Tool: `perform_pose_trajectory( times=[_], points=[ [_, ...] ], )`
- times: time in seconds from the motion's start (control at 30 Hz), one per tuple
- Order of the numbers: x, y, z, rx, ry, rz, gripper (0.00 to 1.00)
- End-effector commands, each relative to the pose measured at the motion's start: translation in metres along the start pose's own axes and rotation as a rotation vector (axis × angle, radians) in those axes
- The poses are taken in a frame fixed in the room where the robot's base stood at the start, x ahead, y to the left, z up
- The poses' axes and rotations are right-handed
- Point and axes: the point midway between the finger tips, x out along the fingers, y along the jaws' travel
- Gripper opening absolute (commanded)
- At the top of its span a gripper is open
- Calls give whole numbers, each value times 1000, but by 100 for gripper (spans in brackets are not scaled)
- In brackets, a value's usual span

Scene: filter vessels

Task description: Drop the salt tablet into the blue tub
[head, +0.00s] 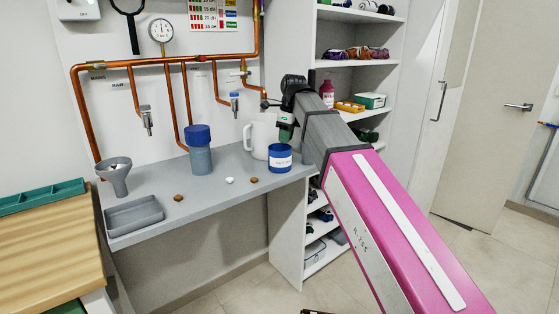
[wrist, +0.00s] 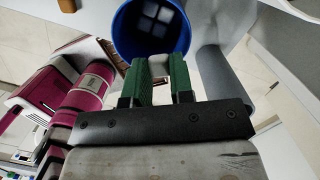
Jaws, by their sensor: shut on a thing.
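The blue tub (head: 280,162) stands on the grey counter near its right end, with a white label on its front. In the wrist view the tub (wrist: 123,32) is open towards my gripper, with several pale square shapes inside. My gripper (head: 285,143) points down just above the tub.
A white jug (head: 261,136) stands close behind the tub. A white lump (head: 229,180) and brown lumps (head: 179,198) lie on the counter (head: 205,207). A blue-lidded vessel (head: 199,155), a funnel (head: 115,178) and a grey tray (head: 133,216) stand further left. Shelves (head: 350,60) rise at the right.

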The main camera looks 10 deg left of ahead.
Motion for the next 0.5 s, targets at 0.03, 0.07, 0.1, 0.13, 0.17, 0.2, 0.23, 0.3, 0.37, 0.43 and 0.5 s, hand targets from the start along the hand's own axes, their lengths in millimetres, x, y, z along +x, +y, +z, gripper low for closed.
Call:
perform_pose_trajectory(
  times=[0.03, 0.07, 0.1, 0.13, 0.17, 0.2, 0.23, 0.3, 0.37, 0.43, 0.5],
  points=[
    [5, 1, -1, 0, 1, 1, 0],
    [8, 1, -2, 0, 0, 0, 0],
    [10, 0, -2, 0, 0, 0, 0],
    [12, 0, -2, 0, 0, 0, 0],
    [13, 0, -2, 0, 0, 0, 0],
    [14, 0, -2, -1, 0, 0, 0],
    [15, 0, -2, -1, 0, 0, 0],
    [15, 0, -2, -1, 0, -1, 0],
    [15, 0, -2, -1, 0, -1, 0],
    [15, 0, -2, -1, 0, -1, 0],
    [14, 0, -2, -1, 0, -1, 41]
  ],
)
